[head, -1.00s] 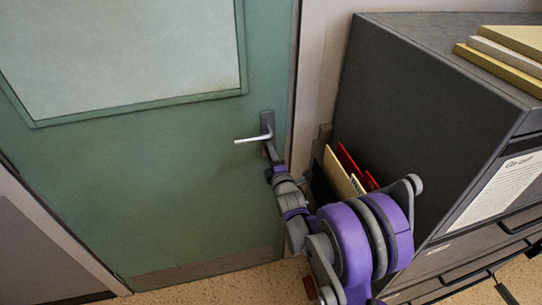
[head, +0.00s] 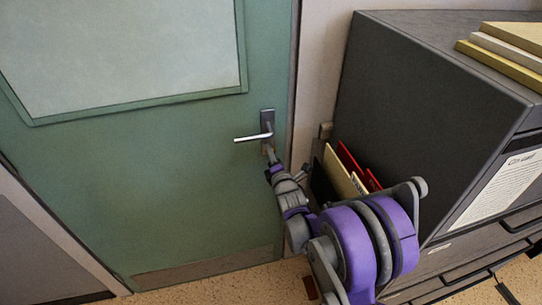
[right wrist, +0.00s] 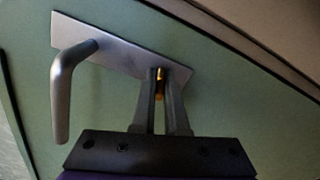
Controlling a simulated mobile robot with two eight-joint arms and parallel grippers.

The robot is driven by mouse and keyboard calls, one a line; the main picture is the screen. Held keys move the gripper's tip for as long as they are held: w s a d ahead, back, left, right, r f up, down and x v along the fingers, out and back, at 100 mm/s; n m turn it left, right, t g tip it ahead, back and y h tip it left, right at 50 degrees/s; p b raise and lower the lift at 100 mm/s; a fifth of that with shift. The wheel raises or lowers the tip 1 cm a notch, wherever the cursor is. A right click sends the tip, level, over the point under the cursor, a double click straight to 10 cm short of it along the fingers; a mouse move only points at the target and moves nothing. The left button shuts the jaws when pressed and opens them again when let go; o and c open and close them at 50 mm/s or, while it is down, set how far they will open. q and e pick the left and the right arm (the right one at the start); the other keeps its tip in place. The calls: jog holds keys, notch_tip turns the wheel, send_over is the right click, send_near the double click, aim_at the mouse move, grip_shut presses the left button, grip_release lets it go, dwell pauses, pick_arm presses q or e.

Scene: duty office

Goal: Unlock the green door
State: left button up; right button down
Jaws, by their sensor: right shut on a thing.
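The green door (head: 185,185) stands closed, with a pale panel in its upper part. Its silver lever handle (head: 250,138) is level on a dark plate (head: 267,118) near the right edge. My right gripper (head: 269,153) is at the plate's lower end, below the lever. In the right wrist view its two fingers are shut on a small brass-coloured piece, seemingly a key (right wrist: 159,84), against the plate (right wrist: 122,47). The fingers hide most of it, so I cannot tell how deep it sits. The lever (right wrist: 62,90) is beside the fingers, apart from them. My left gripper is not in view.
A dark filing cabinet (head: 430,110) stands close on the right, with folders (head: 502,52) on top. Red and cream files (head: 345,172) stand between it and my right arm. A grey panel (head: 40,245) is at lower left. The floor (head: 215,285) before the door shows clear.

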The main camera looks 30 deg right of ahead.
jog(key=shift+n, duration=1.2)
jog(key=n+b, duration=0.1)
jog(key=n, duration=0.2)
jog(key=shift+f+n, duration=0.1)
jog(key=shift+n, duration=0.2)
jog(key=shift+n+b, duration=0.55)
jog(key=shift+n, duration=0.85)
